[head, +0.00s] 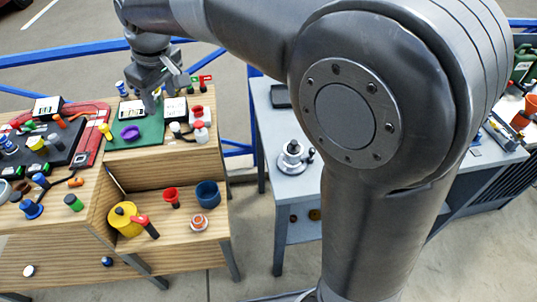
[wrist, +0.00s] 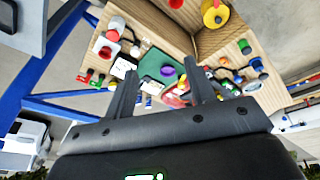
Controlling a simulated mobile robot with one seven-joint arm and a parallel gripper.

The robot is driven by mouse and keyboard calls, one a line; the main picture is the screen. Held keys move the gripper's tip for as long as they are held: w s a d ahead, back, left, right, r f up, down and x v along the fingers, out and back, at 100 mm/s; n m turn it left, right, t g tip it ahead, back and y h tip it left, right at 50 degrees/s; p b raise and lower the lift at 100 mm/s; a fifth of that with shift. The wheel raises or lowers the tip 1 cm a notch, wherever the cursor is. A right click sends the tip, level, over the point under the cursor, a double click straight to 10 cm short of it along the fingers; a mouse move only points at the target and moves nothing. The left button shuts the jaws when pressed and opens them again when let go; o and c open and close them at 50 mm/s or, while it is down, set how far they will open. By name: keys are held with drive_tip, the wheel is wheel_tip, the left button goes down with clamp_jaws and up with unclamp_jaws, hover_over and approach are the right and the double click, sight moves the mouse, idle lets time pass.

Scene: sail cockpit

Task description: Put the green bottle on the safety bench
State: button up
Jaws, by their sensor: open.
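A small green cylinder with a dark top (head: 73,202), which looks like the green bottle, stands on the left wooden bench (head: 60,240) near its front right side. A green cylinder also shows in the wrist view (wrist: 244,46), right of the fingers. My gripper (head: 153,100) is above the back of the wooden benches, over the green mat (head: 140,132), apart from the green cylinder. In the wrist view its two fingers (wrist: 166,85) are spread with nothing held between them. Which surface is the safety bench I cannot tell.
A yellow pot (head: 123,217), red cup (head: 172,196) and blue cup (head: 207,193) stand on the lower wooden shelf. A grey bench (head: 270,130) stands right. Blue rails (head: 60,57) run behind.

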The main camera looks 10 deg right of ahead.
drive_tip(key=s+d+r+m+t, duration=0.1)
drive_tip(key=s+d+m, duration=0.3)
drive_tip(key=d, duration=0.5)
drive_tip(key=s+d+r+m+t, duration=0.15)
drive_tip(key=s+d, duration=0.35)
drive_tip(key=d, duration=0.5)
drive_tip(key=s+d+f+m+h, duration=0.1)
drive_tip(key=s+d+f+m, duration=0.4)
drive_tip(key=s+d, duration=0.4)
drive_tip(key=shift+s+d+f+t+h, duration=0.4)
drive_tip(key=shift+s+f, duration=0.35)
drive_tip(key=shift+s, duration=0.5)
